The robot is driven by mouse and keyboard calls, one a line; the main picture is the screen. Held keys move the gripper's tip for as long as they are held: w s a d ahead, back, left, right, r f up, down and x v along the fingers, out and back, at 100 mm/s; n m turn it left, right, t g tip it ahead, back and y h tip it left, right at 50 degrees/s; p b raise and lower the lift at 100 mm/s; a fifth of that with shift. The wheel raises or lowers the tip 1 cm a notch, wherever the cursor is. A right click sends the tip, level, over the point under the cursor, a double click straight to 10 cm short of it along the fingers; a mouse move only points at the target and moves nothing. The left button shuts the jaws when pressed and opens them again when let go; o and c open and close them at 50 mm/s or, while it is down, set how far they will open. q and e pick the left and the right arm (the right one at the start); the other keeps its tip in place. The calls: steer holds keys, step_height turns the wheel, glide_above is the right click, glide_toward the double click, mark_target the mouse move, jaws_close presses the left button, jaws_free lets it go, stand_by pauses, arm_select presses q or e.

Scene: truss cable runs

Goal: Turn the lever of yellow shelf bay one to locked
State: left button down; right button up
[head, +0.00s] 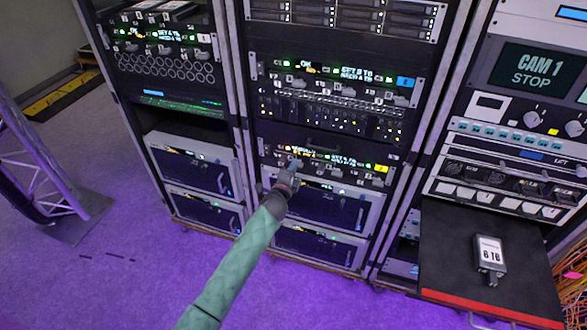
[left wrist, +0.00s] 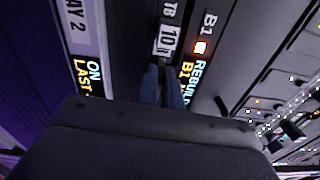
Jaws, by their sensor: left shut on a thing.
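The yellow shelf (head: 325,160) is the lower shelf in the middle rack, with a yellow tag (head: 381,168) at its right end. My left gripper (head: 294,164) is at the left part of this shelf's front. In the left wrist view, the gripper's fingertips (left wrist: 168,85) are shut at a small part beside a white number label (left wrist: 166,40). A B1 mark with a lit orange lamp (left wrist: 201,47) is close by. The part held looks like the bay one lever; the fingers hide most of it, so its angle cannot be told. My right gripper is not in view.
A blue-tagged shelf (head: 330,90) is above. Grey boxes with dark fronts (head: 322,207) are below. At the right, a pulled-out black tray (head: 460,265) carries a drive labelled 6 TB (head: 490,257). A truss (head: 40,170) stands at the left; the purple floor in front is clear.

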arm_select(q)
steer(key=shift+f+n, duration=0.1)
steer(key=shift+n, duration=0.3)
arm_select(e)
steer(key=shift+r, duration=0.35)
arm_select(q)
steer(key=c, duration=1.6)
jaws_free()
steer(key=shift+o, duration=0.2)
steer(key=shift+s, duration=0.1)
